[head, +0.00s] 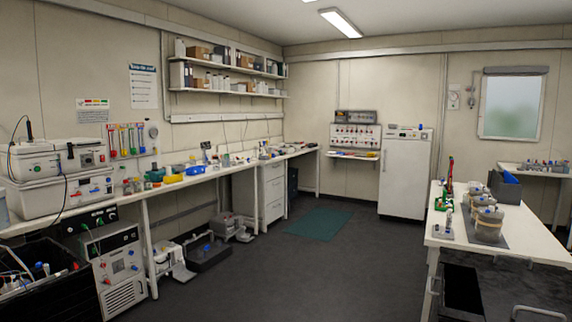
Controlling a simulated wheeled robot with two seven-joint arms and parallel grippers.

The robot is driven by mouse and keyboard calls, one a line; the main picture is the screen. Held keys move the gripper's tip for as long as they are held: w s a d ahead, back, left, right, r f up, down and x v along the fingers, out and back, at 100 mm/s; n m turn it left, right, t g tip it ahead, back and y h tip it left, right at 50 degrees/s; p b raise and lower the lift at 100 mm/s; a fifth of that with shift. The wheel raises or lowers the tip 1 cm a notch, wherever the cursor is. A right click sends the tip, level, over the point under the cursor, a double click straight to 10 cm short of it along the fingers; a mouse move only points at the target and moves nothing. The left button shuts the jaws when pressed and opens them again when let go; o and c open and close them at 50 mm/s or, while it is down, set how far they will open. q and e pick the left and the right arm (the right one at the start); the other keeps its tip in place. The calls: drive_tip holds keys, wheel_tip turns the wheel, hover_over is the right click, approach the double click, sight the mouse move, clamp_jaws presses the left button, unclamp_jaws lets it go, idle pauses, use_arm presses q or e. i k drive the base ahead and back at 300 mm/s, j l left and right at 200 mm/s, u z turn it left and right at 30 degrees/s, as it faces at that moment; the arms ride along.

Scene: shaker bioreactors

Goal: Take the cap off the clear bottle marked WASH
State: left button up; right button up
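I cannot make out a clear bottle marked WASH or its cap in the head view; the labels are too small to read at this distance. Small bottles and other items stand on the long left bench (195,180) and on the right table (480,243), but I cannot tell whether one of them is the bottle. Neither of my grippers is in view.
Shaker-like machines (58,157) stand on the left bench, with a black crate (75,291) below. A white cabinet (405,175) stands at the back wall. A green mat (318,223) lies on the floor. The dark floor (300,265) between bench and table is clear.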

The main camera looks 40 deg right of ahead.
sight(216, 163)
drive_tip(key=z, duration=0.85)
drive_tip(key=i+z, duration=0.25)
drive_tip(key=i, duration=5.05)
